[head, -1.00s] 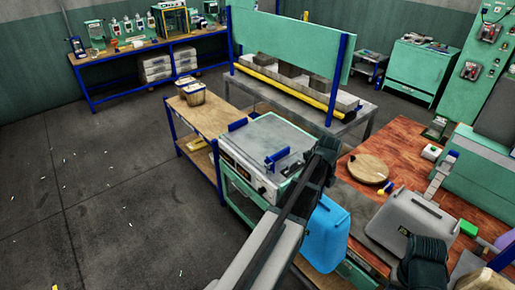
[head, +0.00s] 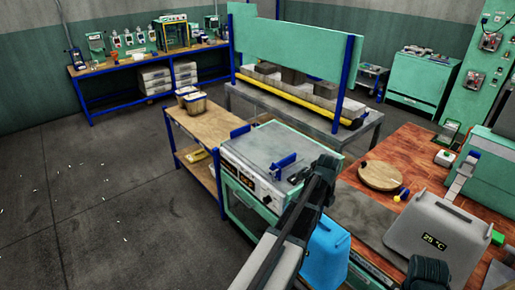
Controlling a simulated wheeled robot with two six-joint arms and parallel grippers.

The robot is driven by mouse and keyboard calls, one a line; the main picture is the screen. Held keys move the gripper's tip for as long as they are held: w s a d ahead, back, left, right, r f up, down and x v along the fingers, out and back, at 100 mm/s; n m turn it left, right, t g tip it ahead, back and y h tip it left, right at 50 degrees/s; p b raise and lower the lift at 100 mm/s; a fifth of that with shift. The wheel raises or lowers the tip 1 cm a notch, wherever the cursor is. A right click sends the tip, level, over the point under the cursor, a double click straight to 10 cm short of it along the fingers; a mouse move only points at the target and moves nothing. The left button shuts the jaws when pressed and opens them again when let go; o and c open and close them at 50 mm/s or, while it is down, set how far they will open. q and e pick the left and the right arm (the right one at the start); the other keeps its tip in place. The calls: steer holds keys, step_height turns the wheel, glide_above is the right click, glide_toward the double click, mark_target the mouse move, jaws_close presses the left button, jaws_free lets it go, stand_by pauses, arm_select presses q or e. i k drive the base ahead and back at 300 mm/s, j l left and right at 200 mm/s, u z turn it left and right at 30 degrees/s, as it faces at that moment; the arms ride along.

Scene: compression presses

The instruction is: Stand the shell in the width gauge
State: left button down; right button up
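A grey shell (head: 425,225) with a handle and a "25 °C" readout stands on the red-brown table at the lower right. My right gripper (head: 428,270) is dark and low in front of it; I cannot see its fingers or whether it touches the shell. A flat grey plate with blue stops (head: 262,146), possibly the width gauge, tops the green unit with a dial at centre. Nothing stands between its stops. My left gripper (head: 322,170) is at that unit's right edge, its finger opening unclear. A blue shell-like piece (head: 325,252) is below it, partly behind my arm.
A round wooden board (head: 381,176) lies on the red-brown table (head: 400,150). A wooden bench (head: 205,125) with tubs adjoins the green unit. A guarded grey bench (head: 340,128) stands behind. The dark floor at left is open.

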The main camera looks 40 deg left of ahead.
mark_target(262, 148)
steer(key=i+j, duration=0.1)
steer(key=j, duration=1.4)
steer(key=i+j, duration=0.15)
steer(key=j, duration=0.6)
steer(key=i+j, duration=0.1)
steer(key=j, duration=0.65)
